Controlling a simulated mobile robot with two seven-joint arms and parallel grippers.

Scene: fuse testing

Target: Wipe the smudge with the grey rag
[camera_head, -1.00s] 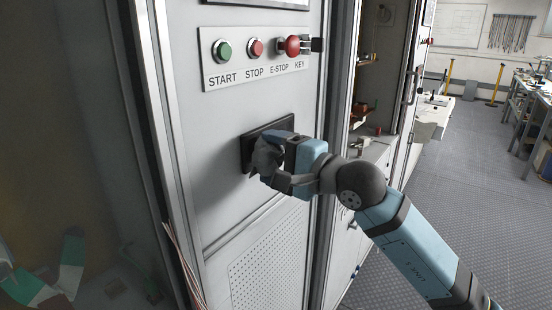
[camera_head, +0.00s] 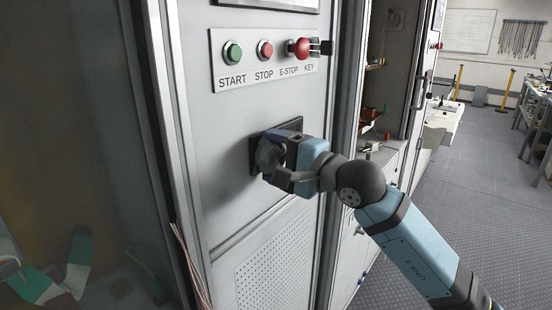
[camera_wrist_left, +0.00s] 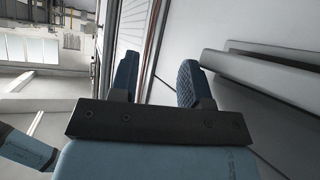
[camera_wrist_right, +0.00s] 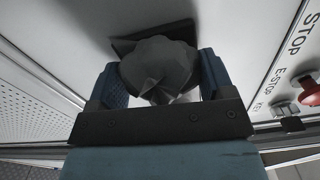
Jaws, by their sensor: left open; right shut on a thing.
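My right gripper (camera_head: 272,160) is at the dark panel (camera_head: 290,127) on the grey cabinet front, below the button plate. In the right wrist view my right gripper (camera_wrist_right: 160,82) is shut on the crumpled grey rag (camera_wrist_right: 160,65), which bulges between the fingers against or close to the dark panel (camera_wrist_right: 125,46). The rag (camera_head: 267,153) also shows in the head view, partly behind the fingers. No smudge can be made out; the rag and gripper cover much of the panel. My left gripper (camera_wrist_left: 158,82) is open and empty in the left wrist view.
Above the panel, a plate (camera_head: 262,75) carries a green START button (camera_head: 233,53), a STOP button (camera_head: 265,50), a red E-STOP (camera_head: 299,48) and a key. A perforated vent (camera_head: 275,255) is below. Wires (camera_head: 188,262) hang at the cabinet's left edge. Open floor (camera_head: 450,190) lies to the right.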

